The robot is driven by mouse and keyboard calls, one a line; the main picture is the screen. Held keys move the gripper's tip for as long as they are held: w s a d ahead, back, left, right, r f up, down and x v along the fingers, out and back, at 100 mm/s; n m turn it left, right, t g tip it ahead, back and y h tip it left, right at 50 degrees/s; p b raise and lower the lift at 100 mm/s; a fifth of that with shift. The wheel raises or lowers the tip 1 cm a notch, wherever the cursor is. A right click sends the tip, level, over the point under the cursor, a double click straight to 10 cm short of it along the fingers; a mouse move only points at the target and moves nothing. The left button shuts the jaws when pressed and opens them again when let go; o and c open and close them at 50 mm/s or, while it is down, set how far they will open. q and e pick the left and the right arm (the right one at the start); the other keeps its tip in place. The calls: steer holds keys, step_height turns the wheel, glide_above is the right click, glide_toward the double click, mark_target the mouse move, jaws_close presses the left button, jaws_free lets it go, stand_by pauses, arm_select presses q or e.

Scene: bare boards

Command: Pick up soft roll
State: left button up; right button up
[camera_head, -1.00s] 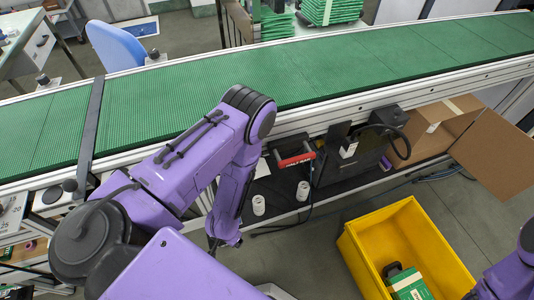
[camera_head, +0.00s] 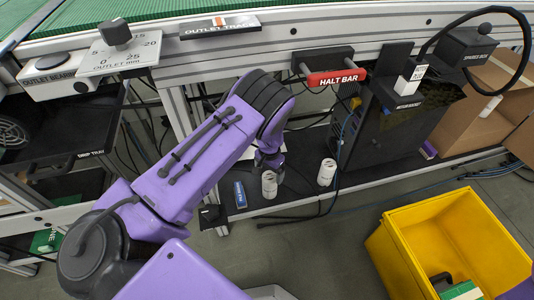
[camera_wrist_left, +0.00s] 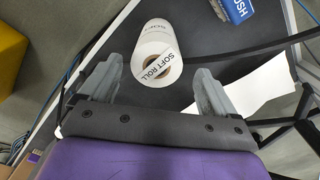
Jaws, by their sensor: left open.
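The soft roll (camera_wrist_left: 152,42) is a white cylinder with a dark core hole, labelled SOFT ROLL. It sits on the dark lower shelf. In the head view it appears to be the left of two white rolls (camera_head: 269,185). My left gripper (camera_wrist_left: 157,80) is open, with its grey fingertips on either side of the roll's near end in the left wrist view; I cannot tell whether they touch it. In the head view the left gripper (camera_head: 269,158) is just behind the roll, partly hidden by my arm. My right gripper is not in view.
A second white roll (camera_head: 327,172) stands to the right. A blue brush (camera_head: 240,195) lies to the left. A white sheet (camera_wrist_left: 240,90) lies beside the gripper. The red halt bar (camera_head: 336,77) and a dark box (camera_head: 385,125) are nearby. A yellow bin (camera_head: 400,265) stands at right.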

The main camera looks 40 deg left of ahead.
arm_select(q)
step_height(320, 180, down, 3)
steer(key=shift+r+b, duration=0.15)
steer(key=shift+b, duration=0.15)
steer(key=f, duration=0.1)
steer(key=f+b, duration=0.1)
steer(key=f, duration=0.1)
steer(key=f+b, duration=0.1)
steer(key=f, duration=0.1)
steer(key=shift+s+d, duration=0.1)
steer(key=shift+d, duration=0.15)
steer(key=c, duration=1.2)
steer(key=shift+r, duration=0.1)
steer(key=shift+c, duration=0.2)
